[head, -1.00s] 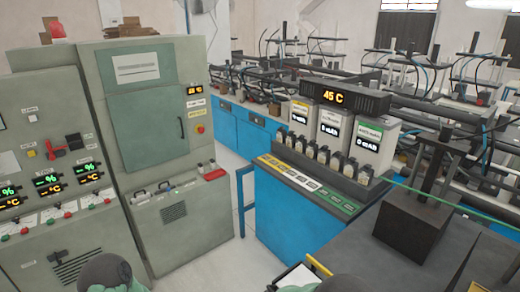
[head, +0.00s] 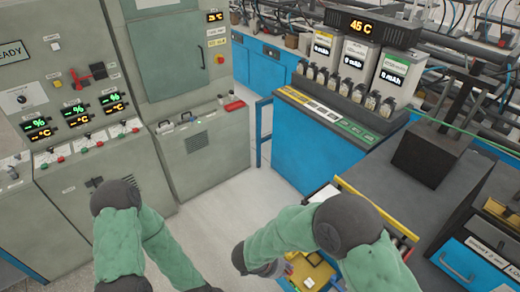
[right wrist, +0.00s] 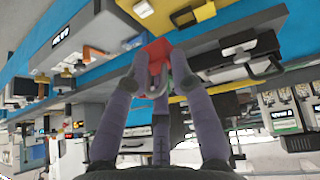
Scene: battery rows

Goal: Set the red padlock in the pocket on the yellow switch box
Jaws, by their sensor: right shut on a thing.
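The red padlock (right wrist: 156,50) shows between the fingers of my right gripper (right wrist: 152,62) in the right wrist view, and the fingers are shut on it. The fingers cover much of it. The yellow switch box (head: 312,274) is low in the head view, just right of my right gripper (head: 281,268), partly cut off by the bottom edge and my arm. A yellow body, apparently the same box, shows at the top of the right wrist view (right wrist: 190,14), close to the padlock. I cannot make out the pocket. My left gripper is below the head view's edge.
A blue bench (head: 320,140) with batteries stands behind, and grey cabinets (head: 205,150) stand at the left. A cart with a yellow rail (head: 375,205) and a dark block (head: 430,150) are at the right. Bare floor (head: 225,200) lies between.

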